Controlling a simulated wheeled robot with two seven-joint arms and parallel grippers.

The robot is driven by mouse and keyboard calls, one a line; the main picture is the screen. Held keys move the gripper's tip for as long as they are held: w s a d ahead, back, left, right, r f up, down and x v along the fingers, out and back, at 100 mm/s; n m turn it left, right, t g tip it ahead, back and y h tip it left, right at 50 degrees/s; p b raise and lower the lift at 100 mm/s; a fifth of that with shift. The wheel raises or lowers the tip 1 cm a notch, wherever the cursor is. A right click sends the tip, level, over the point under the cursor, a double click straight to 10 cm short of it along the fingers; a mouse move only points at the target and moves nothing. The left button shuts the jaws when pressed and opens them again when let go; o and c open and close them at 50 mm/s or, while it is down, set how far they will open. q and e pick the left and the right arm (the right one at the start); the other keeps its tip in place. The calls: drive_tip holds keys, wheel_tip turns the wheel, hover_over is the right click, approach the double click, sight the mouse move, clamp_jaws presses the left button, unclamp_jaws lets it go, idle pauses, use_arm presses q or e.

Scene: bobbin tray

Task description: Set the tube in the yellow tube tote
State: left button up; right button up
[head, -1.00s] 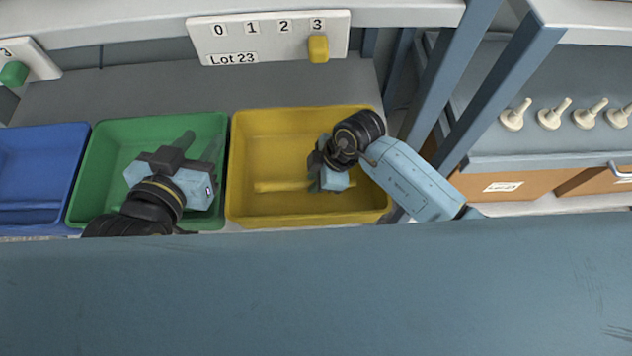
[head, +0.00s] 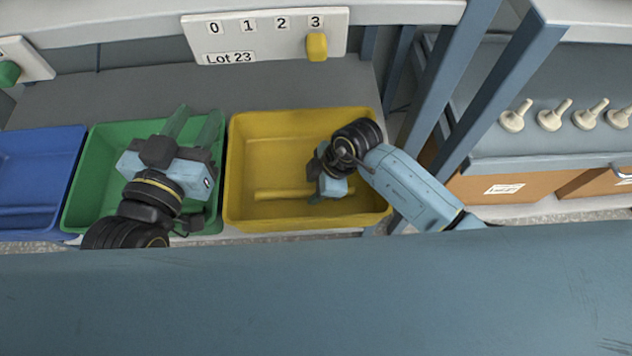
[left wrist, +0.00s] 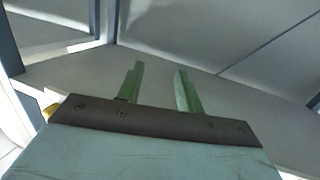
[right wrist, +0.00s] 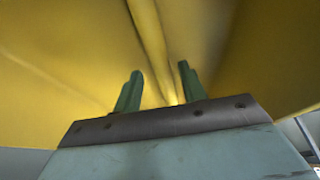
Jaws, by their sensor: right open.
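The yellow tube tote (head: 306,221) stands in the middle of the head view. A yellow tube (head: 285,195) lies along its floor near the front wall, its right end close to my right gripper. My right gripper (head: 316,199) is inside this tote, open and pointing down. In the right wrist view a long yellow strip (right wrist: 148,40), likely the tube, runs beyond and between the spread fingers (right wrist: 158,92); it is not gripped. My left gripper (head: 193,124) is over the green tote, its fingers (left wrist: 158,88) open with nothing between them.
The green tote (head: 72,205) stands left of the yellow one, and a blue tote (head: 45,150) further left. A sign reading Lot 23 (head: 265,35) hangs behind. Blue posts (head: 497,95) rise close to the right of the yellow tote. A shelf with several pale pegs (head: 515,115) is beyond.

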drive_tip(key=shift+r, duration=0.1)
drive_tip(key=shift+r, duration=0.15)
drive_tip(key=p+v, duration=0.2)
drive_tip(key=v, duration=0.2)
drive_tip(key=shift+d+r, duration=0.1)
use_arm(q)
drive_tip(key=s+a+f+g+y+p, duration=0.2)
drive_tip(key=s+a+f+g, duration=0.1)
drive_tip(key=s+f+g, duration=0.3)
drive_tip(key=s+a+f+g+y+p, duration=0.2)
drive_tip(key=s+a+f+g, duration=0.2)
drive_tip(key=f, duration=0.6)
drive_tip(key=shift+s+a+n+g, duration=0.2)
drive_tip(key=shift+s+n+g, duration=0.2)
drive_tip(key=shift+s+g, duration=1)
use_arm(e)
drive_tip(key=v, duration=0.7)
drive_tip(key=shift+r, duration=0.15)
